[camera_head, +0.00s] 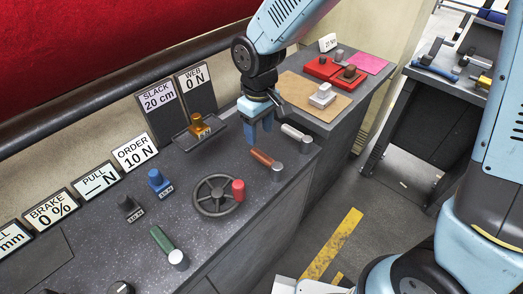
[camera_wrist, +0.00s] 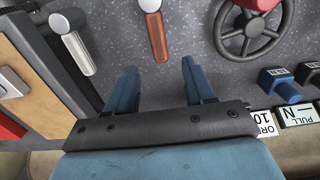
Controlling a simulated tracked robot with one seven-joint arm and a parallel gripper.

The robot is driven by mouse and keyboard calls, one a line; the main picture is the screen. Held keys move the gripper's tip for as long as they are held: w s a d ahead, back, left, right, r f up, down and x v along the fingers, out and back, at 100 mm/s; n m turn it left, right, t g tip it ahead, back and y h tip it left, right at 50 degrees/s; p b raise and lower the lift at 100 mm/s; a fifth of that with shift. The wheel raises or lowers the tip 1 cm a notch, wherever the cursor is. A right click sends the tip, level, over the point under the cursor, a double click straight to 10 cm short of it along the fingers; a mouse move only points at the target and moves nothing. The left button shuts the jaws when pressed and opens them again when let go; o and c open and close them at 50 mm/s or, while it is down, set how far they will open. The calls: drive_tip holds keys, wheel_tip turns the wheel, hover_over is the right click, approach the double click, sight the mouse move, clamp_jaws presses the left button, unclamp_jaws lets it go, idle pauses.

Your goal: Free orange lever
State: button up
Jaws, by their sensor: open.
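The orange-brown lever (camera_head: 262,158) lies on the dark speckled console, with a grey cylinder (camera_head: 278,172) at its near right end. In the wrist view the lever (camera_wrist: 157,40) lies at the top middle, ahead of the space between my fingers. My gripper (camera_head: 258,132) is over the console, just behind and above the lever. In the wrist view my gripper (camera_wrist: 158,72) is open, its two blue fingers apart with only console surface between them. The fingers appear clear of the lever. Exact height above the console is hard to tell.
A white lever (camera_head: 292,132) is to the right and a handwheel (camera_head: 216,196) with red knob to the left. A green lever (camera_head: 160,238), blue knob (camera_head: 157,182) and orange-gold block (camera_head: 198,124) are also on the console. Sign cards stand behind. Red felt (camera_head: 70,50) hangs behind.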

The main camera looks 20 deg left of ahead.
sight(260, 154)
wheel_tip(260, 154, down, 8)
drive_tip(key=shift+f, duration=0.2)
drive_tip(key=shift+c, duration=0.4)
clamp_jaws()
idle(0.5)
